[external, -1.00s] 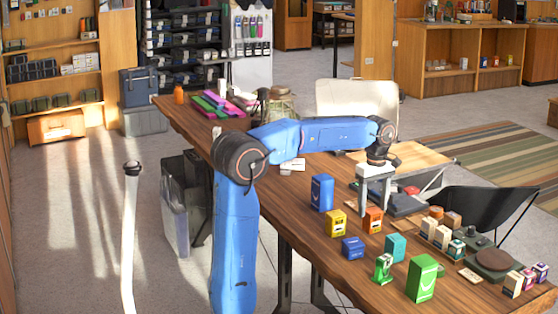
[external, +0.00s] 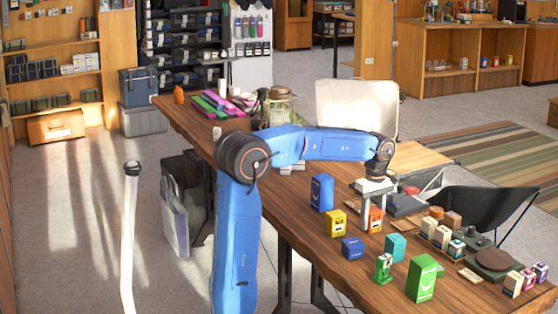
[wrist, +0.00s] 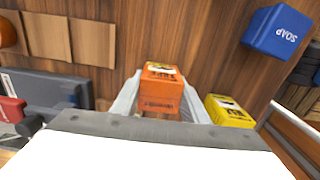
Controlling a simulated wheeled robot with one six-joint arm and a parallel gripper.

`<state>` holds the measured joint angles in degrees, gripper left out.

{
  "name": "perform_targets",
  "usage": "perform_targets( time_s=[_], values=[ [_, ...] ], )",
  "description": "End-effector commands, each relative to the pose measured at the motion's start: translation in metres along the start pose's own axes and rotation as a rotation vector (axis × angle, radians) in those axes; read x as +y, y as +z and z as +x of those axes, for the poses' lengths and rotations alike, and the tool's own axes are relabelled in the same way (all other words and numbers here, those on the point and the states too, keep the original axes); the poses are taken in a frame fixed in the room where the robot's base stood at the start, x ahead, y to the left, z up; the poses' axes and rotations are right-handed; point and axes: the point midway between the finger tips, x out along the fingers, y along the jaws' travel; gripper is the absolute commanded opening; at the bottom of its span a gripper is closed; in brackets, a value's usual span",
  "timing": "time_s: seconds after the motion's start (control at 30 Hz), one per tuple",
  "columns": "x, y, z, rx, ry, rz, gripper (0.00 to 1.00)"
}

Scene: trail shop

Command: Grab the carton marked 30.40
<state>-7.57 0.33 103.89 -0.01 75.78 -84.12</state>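No marking 30.40 is legible on any carton. An orange carton (external: 376,221) stands on the wooden table. It also shows in the wrist view (wrist: 160,88), with small dark print on it. My gripper (external: 376,208) points down over it, and in the wrist view the fingers (wrist: 160,100) are open, one on each side of the carton, with a gap visible. A yellow carton (external: 336,223) stands left of it in the external view and beside the right finger in the wrist view (wrist: 229,110).
A tall blue carton (external: 322,193), marked SOAP in the wrist view (wrist: 277,30), a low blue box (external: 353,248), a teal box (external: 396,248) and green cartons (external: 421,278) stand nearby. Small boxes crowd the table's right end. A dark flat item (wrist: 50,88) lies left in the wrist view.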

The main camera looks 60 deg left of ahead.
Motion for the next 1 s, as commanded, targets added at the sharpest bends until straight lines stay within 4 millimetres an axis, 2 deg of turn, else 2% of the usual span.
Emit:
perform_targets(
  time_s=[0.07, 0.1, 0.37, 0.47, 0.8, 1.0],
  values=[
    [0.0, 0.0, 0.0, 0.0, 0.0, 0.0, 0.15],
    [0.0, 0.0, 0.0, 0.0, 0.0, 0.0, 0.11],
    [0.0, 0.0, -0.005, 0.0, 0.001, 0.0, 0.11],
    [0.001, 0.0, -0.016, 0.0, 0.004, 0.0, 0.11],
    [0.001, 0.0, -0.076, 0.0, 0.003, 0.0, 0.11],
    [0.0, -0.003, -0.098, 0.0, 0.001, -0.001, 0.11]
  ],
)
